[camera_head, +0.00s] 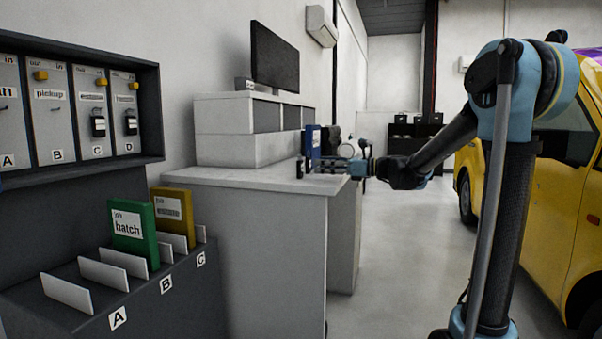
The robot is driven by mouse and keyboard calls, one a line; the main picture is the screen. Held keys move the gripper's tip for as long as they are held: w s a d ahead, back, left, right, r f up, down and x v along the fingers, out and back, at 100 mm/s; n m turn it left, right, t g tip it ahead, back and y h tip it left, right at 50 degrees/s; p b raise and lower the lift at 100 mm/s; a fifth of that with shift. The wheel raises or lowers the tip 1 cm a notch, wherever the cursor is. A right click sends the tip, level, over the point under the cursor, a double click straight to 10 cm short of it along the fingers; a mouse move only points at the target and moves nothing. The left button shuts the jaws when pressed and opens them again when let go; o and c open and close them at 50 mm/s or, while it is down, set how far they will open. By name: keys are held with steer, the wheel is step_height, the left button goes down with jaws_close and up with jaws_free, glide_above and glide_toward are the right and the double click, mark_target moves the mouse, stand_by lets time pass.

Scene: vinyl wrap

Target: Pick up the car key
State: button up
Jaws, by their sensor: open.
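Two black car keys hang in the wall key board at the left. One key (98,125) is in slot C and the other key (131,124) is in slot D. Slots A and B show no key in their visible parts. The writing on the C and D labels is too small to read. My gripper (306,168) is open, over the near end of the grey counter, well to the right of the board and apart from both keys. I see nothing held in it.
The grey counter (252,184) stands right of the board. Below the board, a dark rack (185,292) holds a green folder (131,234) and a yellow folder (174,213). A blue binder (312,140) stands behind my gripper. A yellow vehicle (562,205) is at right.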

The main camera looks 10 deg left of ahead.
mark_target(302, 164)
steer(key=shift+w+a, duration=0.2)
steer(key=shift+a, duration=2.1)
steer(key=shift+w+a, duration=0.15)
steer(key=shift+a, duration=2.1)
steer(key=shift+c, duration=0.5)
steer(key=c, duration=1)
